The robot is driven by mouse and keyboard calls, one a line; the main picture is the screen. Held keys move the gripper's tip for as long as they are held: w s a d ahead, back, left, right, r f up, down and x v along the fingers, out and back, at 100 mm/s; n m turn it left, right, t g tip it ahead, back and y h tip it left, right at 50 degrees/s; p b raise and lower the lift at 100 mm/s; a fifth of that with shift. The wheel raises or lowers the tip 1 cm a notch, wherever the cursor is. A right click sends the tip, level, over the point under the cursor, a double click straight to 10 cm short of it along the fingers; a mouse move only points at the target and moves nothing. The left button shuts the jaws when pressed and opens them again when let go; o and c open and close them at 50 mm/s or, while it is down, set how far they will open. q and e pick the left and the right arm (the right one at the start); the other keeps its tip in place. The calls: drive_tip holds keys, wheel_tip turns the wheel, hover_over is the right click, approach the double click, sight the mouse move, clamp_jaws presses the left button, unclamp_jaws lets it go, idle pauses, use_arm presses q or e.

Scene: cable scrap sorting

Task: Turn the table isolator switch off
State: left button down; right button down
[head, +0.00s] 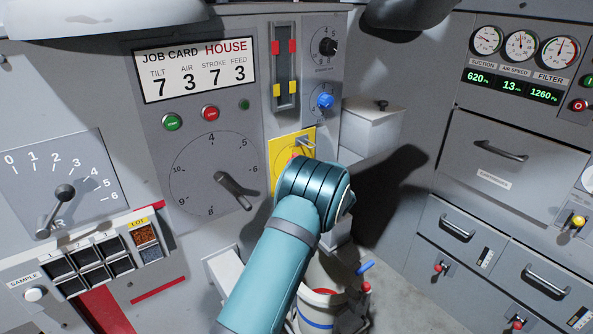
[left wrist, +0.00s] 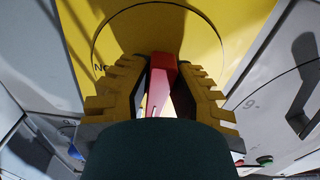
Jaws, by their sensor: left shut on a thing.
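The table isolator switch has a yellow plate (head: 281,147) on the grey panel in the head view, right of the large numbered dial. Its plate (left wrist: 215,35) fills the top of the left wrist view, with a thin black circle and part of a printed word. A red handle (left wrist: 161,78) stands between the yellow-brown fingers of my left gripper (left wrist: 160,90), which is shut on it. In the head view my teal left arm covers the gripper and most of the switch; only a small part of the red shows. My right gripper is in neither view.
The large dial's lever (head: 236,190) is close left of my arm. A blue knob (head: 325,101) is above right, and a grey lidded box (head: 372,128) juts out at the right. A bucket (head: 322,297) stands below.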

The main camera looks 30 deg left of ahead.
use_arm(q)
drive_tip(key=c, duration=0.8)
unclamp_jaws()
drive_tip(key=shift+c, duration=0.2)
drive_tip(key=v, duration=1.2)
drive_tip(key=shift+f, duration=0.15)
